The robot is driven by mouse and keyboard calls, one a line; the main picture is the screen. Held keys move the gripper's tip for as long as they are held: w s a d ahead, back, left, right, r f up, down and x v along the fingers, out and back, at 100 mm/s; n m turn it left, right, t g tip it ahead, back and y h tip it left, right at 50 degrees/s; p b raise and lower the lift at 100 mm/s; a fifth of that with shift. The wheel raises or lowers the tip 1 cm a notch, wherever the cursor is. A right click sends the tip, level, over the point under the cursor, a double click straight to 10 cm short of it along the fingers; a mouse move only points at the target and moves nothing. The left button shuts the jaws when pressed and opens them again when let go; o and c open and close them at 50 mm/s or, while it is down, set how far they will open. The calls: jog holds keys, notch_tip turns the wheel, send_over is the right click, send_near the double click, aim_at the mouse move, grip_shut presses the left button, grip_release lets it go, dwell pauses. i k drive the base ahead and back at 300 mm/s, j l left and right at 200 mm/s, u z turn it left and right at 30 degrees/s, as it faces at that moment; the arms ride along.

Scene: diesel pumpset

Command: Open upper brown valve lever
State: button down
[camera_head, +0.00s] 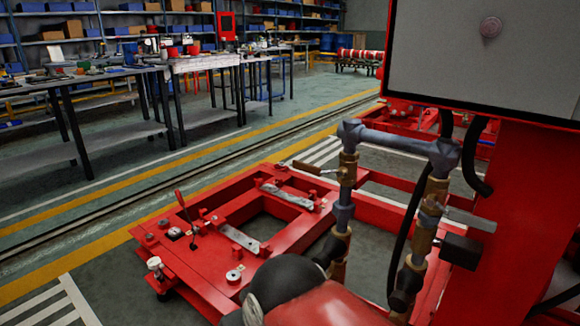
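A brown valve lever (308,169) sticks out to the left from a brass valve body (348,166). It lies roughly across the upright pipe, with its free end slightly higher. The valve sits high on the left pipe, just below the grey elbow (352,131). A second, grey lever (470,218) points right from a brass valve (431,210) on the right pipe. My gripper is not recognisable in this view. A dark rounded shape and a red surface fill the bottom centre; I cannot tell what they belong to.
A grey-faced box (483,58) on a red column stands at right, close to the pipes. A black block (461,251) sits beside the right pipe. A low red frame (185,268) lies left of the pipes. Workbenches (205,63) stand behind. Floor at left is clear.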

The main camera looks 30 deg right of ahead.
aim_at(309, 169)
jog(key=k+z, duration=0.4)
jog(key=k+l+z, duration=0.15)
jog(key=z, duration=0.2)
jog(key=i+j+z, duration=0.15)
jog(key=j+z, duration=0.2)
jog(key=i+j+z, duration=0.1)
jog(key=j+z, duration=0.25)
jog(key=j, duration=0.2)
jog(key=j+z, duration=0.35)
jog(key=j, duration=0.1)
